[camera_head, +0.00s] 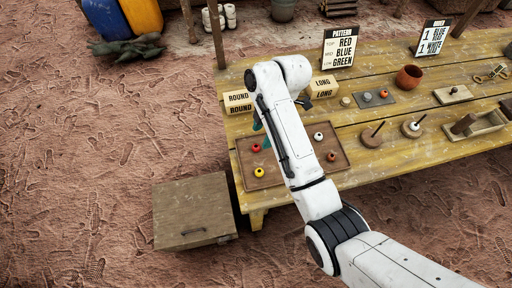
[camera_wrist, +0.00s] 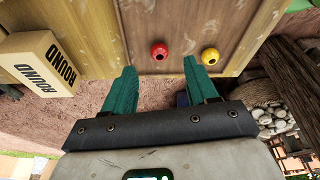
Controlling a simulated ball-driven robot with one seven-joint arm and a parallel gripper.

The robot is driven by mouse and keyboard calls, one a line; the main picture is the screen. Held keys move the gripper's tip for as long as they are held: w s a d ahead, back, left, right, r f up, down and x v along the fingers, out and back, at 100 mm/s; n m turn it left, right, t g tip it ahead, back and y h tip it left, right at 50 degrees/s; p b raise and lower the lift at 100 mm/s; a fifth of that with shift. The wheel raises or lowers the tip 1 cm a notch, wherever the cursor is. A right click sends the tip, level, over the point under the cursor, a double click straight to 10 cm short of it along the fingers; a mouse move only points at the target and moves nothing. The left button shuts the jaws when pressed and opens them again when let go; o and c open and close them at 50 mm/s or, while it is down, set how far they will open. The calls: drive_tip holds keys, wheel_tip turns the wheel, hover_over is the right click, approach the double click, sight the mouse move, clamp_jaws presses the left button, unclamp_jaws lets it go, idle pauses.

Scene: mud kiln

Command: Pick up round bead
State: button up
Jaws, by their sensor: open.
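A red round bead (camera_head: 255,147) and a yellow round bead (camera_head: 259,172) rest on the left part of a brown tray (camera_head: 274,177). My gripper (camera_wrist: 159,66) is open and empty, with teal fingers. In the wrist view the red bead (camera_wrist: 159,49) shows between and beyond the fingertips; the yellow bead (camera_wrist: 210,56) is just right of the right fingertip. In the head view my arm hides part of the tray and most of the gripper.
ROUND blocks (camera_head: 238,103) and LONG blocks (camera_head: 323,87) stand behind the tray. A grey plate (camera_head: 373,98), a red-brown pot (camera_head: 409,77) and peg stands (camera_head: 372,135) are to the right. A wooden box (camera_head: 193,211) stands on the ground beside the table.

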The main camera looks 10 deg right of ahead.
sight(258, 144)
drive_tip(key=shift+p+x, duration=0.5)
drive_tip(key=shift+x, duration=2.45)
drive_tip(key=shift+r, duration=0.1)
drive_tip(key=shift+c, duration=0.4)
clamp_jaws()
